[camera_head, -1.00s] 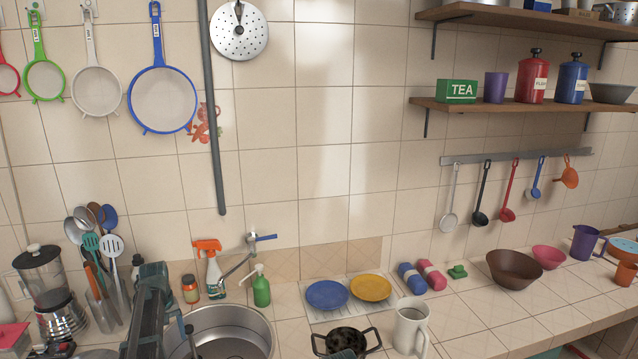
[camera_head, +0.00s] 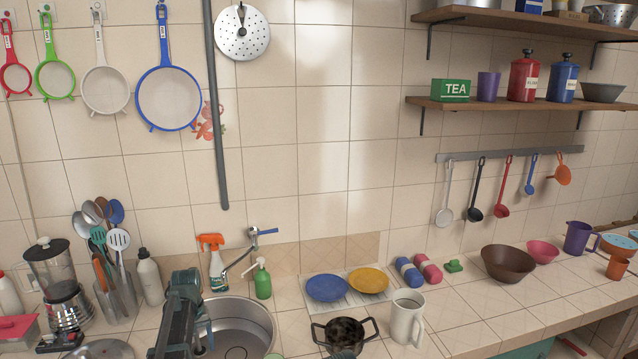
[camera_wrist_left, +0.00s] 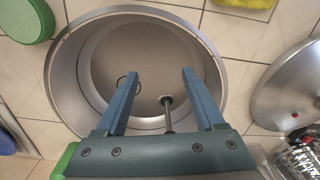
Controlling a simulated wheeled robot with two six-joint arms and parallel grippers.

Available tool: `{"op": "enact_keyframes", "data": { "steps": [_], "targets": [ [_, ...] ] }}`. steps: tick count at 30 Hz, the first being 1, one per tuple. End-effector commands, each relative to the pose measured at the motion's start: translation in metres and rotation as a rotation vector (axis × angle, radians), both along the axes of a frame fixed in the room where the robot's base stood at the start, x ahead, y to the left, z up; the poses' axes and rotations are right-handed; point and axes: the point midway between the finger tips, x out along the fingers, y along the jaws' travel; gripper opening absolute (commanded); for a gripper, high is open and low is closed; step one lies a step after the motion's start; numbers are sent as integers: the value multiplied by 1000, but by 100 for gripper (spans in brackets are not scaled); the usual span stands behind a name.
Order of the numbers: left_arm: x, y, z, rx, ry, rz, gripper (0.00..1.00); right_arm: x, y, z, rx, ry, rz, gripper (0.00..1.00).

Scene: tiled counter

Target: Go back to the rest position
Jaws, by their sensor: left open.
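My left arm (camera_head: 180,312) rises from the lower left of the head view in front of the round steel sink (camera_head: 262,318). In the left wrist view my left gripper (camera_wrist_left: 160,88) has its two fingers spread apart, with nothing held between them. It is above the sink, whose steel rim (camera_wrist_left: 62,78) surrounds the fingers in that view. A thin dark rod shows between the fingers.
An orange-topped spray bottle (camera_head: 215,262) and a green soap pump (camera_head: 262,281) stand behind the sink. A black pot (camera_head: 322,338) and a white mug (camera_head: 402,325) stand to its right. A utensil holder (camera_head: 118,300) and blender (camera_head: 60,285) are on the left.

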Motion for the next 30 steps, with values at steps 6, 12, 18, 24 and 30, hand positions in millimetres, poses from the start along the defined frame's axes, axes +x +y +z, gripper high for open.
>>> {"op": "enact_keyframes", "data": {
  "steps": [6, 12, 18, 24, 30],
  "targets": [
    [-44, -84, 0, 13, 13, -163, 70, 0, 0, 0, 0, 0, 0, 50],
    [-127, -187, 1, 37, 34, -422, 70, 0, 0, 0, 0, 0, 0, 50],
    [-209, -252, 1, 61, 49, -658, 70, 0, 0, 0, 0, 0, 0, 50],
    [-246, -274, 1, 74, 57, -768, 70, 0, 0, 0, 0, 0, 0, 50],
    [-248, -277, 1, 76, 58, -783, 70, 0, 0, 0, 0, 0, 0, 50]
  ]
}}
